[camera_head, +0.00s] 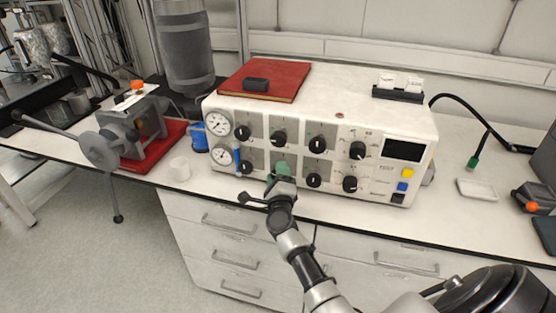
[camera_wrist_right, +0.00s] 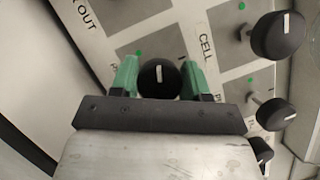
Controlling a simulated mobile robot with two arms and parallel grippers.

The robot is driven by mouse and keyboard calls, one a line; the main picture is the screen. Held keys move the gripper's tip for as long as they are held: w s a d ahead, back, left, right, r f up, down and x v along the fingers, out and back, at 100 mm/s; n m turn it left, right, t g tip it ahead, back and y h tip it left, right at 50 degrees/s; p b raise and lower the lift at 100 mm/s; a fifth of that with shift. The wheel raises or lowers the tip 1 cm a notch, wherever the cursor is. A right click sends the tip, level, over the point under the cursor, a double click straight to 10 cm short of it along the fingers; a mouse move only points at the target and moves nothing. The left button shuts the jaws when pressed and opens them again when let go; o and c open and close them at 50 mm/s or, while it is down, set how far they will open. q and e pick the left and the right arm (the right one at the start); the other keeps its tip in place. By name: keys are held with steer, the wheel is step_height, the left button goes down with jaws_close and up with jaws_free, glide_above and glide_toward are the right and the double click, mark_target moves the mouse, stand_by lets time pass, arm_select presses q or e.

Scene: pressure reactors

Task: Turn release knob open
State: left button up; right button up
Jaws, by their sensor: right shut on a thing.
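A white control box (camera_head: 310,100) with several black knobs, each with a white pointer line, stands on the bench. My right gripper (camera_head: 282,169) is at the lower row of its front panel, second knob from the left. In the right wrist view its green fingers (camera_wrist_right: 160,76) are closed on either side of a round black knob (camera_wrist_right: 158,80), whose white line points almost straight up. The label by this knob is mostly hidden, so I cannot read whether it says release. In the head view the gripper covers this knob. My left gripper is not in view.
Neighbouring knobs (camera_head: 314,180) (camera_head: 279,138) sit close around the held one. Two gauges (camera_head: 219,124) are at the panel's left. A small white tray (camera_head: 478,189) lies right.

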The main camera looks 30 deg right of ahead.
steer(key=n+g+y+p, duration=0.1)
steer(key=n+p, duration=0.2)
steer(key=p, duration=0.2)
steer(key=n+g+p, duration=0.1)
steer(key=n+p, duration=0.3)
steer(key=p, duration=0.2)
steer(key=shift+r+n+y, duration=0.15)
steer(key=shift+n+y, duration=0.15)
steer(key=shift+y, duration=0.1)
steer(key=shift+a+n+g+p, duration=0.1)
steer(key=shift+n+g+p, duration=0.4)
steer(key=shift+p, duration=0.6)
steer(key=shift+f+n+p, duration=0.25)
steer(key=shift+n+p, duration=0.05)
steer(key=shift+n, duration=0.1)
steer(key=o, duration=0.9)
